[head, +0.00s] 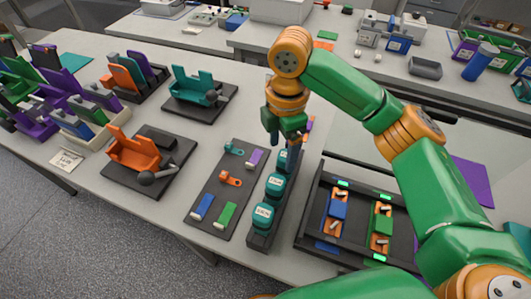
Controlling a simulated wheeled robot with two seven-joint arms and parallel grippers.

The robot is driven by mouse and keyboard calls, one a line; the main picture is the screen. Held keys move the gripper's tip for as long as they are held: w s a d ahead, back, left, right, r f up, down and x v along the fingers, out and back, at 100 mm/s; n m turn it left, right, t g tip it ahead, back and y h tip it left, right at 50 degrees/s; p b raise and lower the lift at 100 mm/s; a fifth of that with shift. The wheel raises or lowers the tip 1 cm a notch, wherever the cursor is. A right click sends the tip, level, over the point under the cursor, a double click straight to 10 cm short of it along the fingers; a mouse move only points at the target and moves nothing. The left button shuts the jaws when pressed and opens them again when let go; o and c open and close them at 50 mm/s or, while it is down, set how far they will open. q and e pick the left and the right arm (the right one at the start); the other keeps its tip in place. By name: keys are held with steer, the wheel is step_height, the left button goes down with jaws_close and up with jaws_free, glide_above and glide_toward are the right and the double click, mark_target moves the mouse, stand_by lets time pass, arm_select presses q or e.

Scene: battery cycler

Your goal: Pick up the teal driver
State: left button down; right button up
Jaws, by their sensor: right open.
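Teal round-topped pieces with white labels stand in a long dark rack (262,238): one at the near end (263,213) and one just behind it (274,184). A third bluish-teal piece (289,158) is partly hidden below my gripper. I cannot tell for sure which of these is the teal driver. My right gripper (287,138) points down over the far part of the rack. It is open, with its fingers close to the bluish-teal piece; whether they touch it is unclear. My left gripper is not in view.
Left of the rack, a dark mat (211,190) holds orange, purple, blue and green parts. Right of it is a dark tray (308,226) with lit cells. An orange cradle (133,150) and teal cradle (192,88) stand further left. Bare table lies between them.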

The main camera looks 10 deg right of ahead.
mark_target(284, 173)
steer(key=f, duration=0.1)
steer(key=s+f+p, duration=0.1)
steer(key=d+f, duration=0.1)
steer(key=shift+s+f+p, duration=0.15)
steer(key=shift+f+p, duration=0.2)
steer(key=shift+f, duration=0.05)
step_height(284, 173, down, 2)
steer(key=shift+f, duration=0.25)
steer(key=shift+a+f, duration=0.1)
steer(key=shift+f, duration=0.05)
steer(key=shift+w, duration=0.25)
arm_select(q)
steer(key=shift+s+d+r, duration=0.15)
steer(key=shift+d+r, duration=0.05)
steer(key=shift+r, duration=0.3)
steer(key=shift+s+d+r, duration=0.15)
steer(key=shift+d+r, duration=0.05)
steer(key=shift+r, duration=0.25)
arm_select(e)
jaws_close()
